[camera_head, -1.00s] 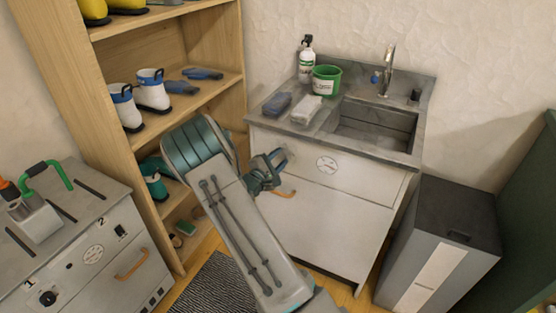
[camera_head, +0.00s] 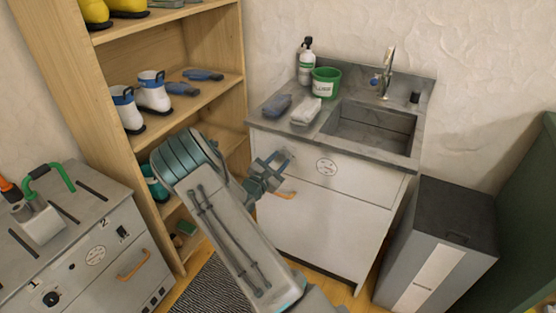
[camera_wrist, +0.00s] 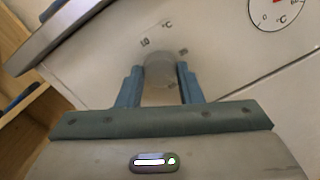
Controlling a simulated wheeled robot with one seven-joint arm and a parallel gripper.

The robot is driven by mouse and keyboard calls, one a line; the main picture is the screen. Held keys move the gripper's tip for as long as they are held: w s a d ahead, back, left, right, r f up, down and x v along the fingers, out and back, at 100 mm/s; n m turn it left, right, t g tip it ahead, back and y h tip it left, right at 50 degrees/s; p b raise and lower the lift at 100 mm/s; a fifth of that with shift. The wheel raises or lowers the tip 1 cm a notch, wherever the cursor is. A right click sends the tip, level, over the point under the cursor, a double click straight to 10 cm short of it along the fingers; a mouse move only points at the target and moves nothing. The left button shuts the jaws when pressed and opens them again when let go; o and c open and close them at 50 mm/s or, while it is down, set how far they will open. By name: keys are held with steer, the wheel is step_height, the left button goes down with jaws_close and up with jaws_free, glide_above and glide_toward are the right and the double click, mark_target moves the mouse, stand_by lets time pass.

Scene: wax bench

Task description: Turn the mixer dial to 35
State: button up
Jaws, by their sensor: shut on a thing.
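The mixer dial (camera_wrist: 160,68) is a round grey knob on the pale front of the sink cabinet (camera_head: 340,215). It sits between the two blue-grey fingers of my gripper (camera_wrist: 160,85), which are shut on its sides. Small printed marks show around the knob, but I cannot read its setting. A round white gauge with °C on it (camera_wrist: 279,12) is to the right of the dial. This gauge (camera_head: 327,167) also shows in the head view. There, my gripper (camera_head: 279,166) is at the cabinet's upper left front and mostly hides the dial.
The sink counter (camera_head: 340,130) carries a green bucket (camera_head: 326,82), a spray bottle (camera_head: 305,62) and cloths. An orange handle (camera_head: 287,195) is just below my gripper. A wooden shelf (camera_head: 190,105) stands close on the left, and a grey bin (camera_head: 440,250) on the right.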

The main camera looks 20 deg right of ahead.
steer(key=n+p, duration=0.3)
steer(key=n, duration=0.4)
steer(key=shift+s+t, duration=0.1)
steer(key=shift+t, duration=0.2)
steer(key=n+p, duration=0.1)
steer(key=n, duration=0.1)
steer(key=n+p, duration=0.2)
steer(key=n, duration=0.1)
steer(key=shift+d+f+t, duration=0.1)
steer(key=shift+f+t, duration=0.1)
steer(key=shift+t, duration=0.2)
steer(key=shift+s+n+p, duration=0.1)
steer(key=shift+n+p, duration=0.2)
steer(key=shift+n, duration=0.2)
steer(key=shift+f, duration=0.1)
steer(key=o, duration=1)
steer(key=shift+d, duration=0.1)
steer(key=shift+c, duration=0.2)
steer(key=v, duration=1.4)
steer(key=shift+r+b, duration=0.3)
steer(key=shift+b, duration=0.05)
